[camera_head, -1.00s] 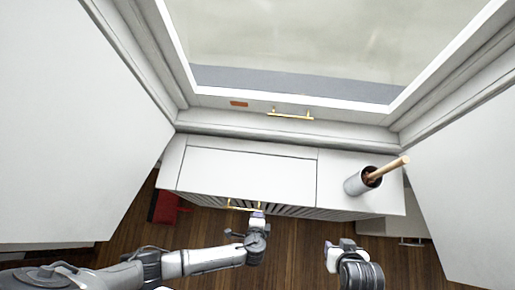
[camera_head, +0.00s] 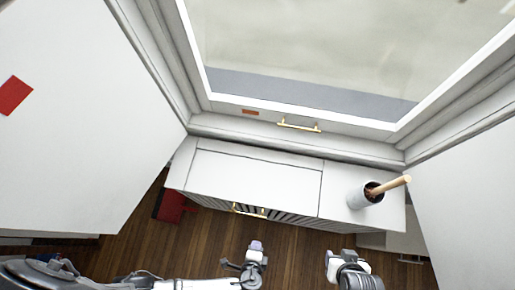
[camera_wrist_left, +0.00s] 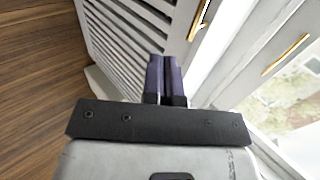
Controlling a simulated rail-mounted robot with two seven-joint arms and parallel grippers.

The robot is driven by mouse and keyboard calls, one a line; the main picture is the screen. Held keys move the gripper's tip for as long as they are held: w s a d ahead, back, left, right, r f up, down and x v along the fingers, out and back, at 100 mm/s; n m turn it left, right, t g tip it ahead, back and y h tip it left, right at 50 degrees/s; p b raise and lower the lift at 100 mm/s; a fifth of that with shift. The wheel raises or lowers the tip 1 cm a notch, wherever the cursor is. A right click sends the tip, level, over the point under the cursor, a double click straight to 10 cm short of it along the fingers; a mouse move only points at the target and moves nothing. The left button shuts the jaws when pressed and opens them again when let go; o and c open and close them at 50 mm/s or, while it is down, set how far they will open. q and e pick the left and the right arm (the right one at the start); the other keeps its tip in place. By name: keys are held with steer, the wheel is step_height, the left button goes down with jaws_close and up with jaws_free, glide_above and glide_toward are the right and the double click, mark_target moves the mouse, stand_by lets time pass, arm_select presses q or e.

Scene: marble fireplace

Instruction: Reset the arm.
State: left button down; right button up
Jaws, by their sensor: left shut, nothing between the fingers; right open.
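My left gripper (camera_head: 256,246) is in front of the white slatted cabinet (camera_head: 255,180), apart from its gold handle (camera_head: 248,212). In the left wrist view its two purple fingers (camera_wrist_left: 166,78) are pressed together with nothing between them. The slatted front and the gold handle (camera_wrist_left: 199,20) show beyond the fingers there. My right gripper (camera_head: 333,258) is at the lower right of the head view, in front of the cabinet, empty and open, with its fingers seen only in small.
A white cup (camera_head: 362,196) with a wooden stick stands on the cabinet's right end. Above is a window with a gold handle (camera_head: 299,126). A red object (camera_head: 172,206) is on the floor at left. White panels flank both sides. The wooden floor before the cabinet is clear.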

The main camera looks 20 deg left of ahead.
arm_select(q)
steer(key=shift+s, duration=0.25)
steer(key=w+a+r+n+g+h, duration=0.1)
steer(key=w+a+r+n+g, duration=0.2)
steer(key=w+r+n, duration=0.35)
steer(key=w+a+r+n+g+h, duration=0.1)
steer(key=w+a+r+n+g, duration=0.2)
steer(key=r, duration=0.7)
steer(key=a+r+n+t, duration=0.2)
steer(key=a+r+n, duration=0.1)
steer(key=a+r, duration=0.45)
steer(key=s+a+f+n+g, duration=0.1)
steer(key=s+a+n, duration=0.1)
steer(key=s+a, duration=0.4)
step_height(320, 180, up, 18)
steer(key=w+a+p, duration=0.1)
steer(key=p, duration=1.7)
steer(key=shift+w+y, duration=0.3)
steer(key=shift+w, duration=0.1)
